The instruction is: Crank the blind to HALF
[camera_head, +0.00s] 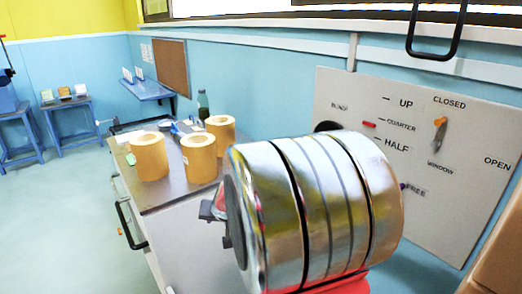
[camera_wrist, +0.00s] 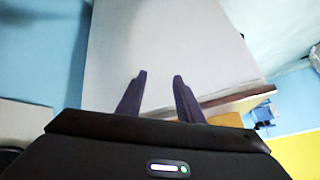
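The blind's marks UP, QUARTER and HALF are on a grey wall panel (camera_head: 440,215) in the head view. A red pointer (camera_head: 369,124) stands beside the QUARTER mark, above HALF. Below the BLIND label, a round black part (camera_head: 327,127) shows only partly; a large silver cylinder of my arm covers the panel below it, and I cannot make out a crank handle. My gripper (camera_wrist: 160,74) shows in the wrist view with its two dark fingers apart and nothing between them. In the head view I cannot make it out.
An orange window handle (camera_head: 440,130) is on the panel between CLOSED and OPEN. A small purple part shows by the FREE label. Several tan rolls (camera_head: 150,156) stand on a dark-topped bench (camera_head: 160,195) at left. A black bar handle (camera_head: 437,30) hangs at top right. Floor at left is clear.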

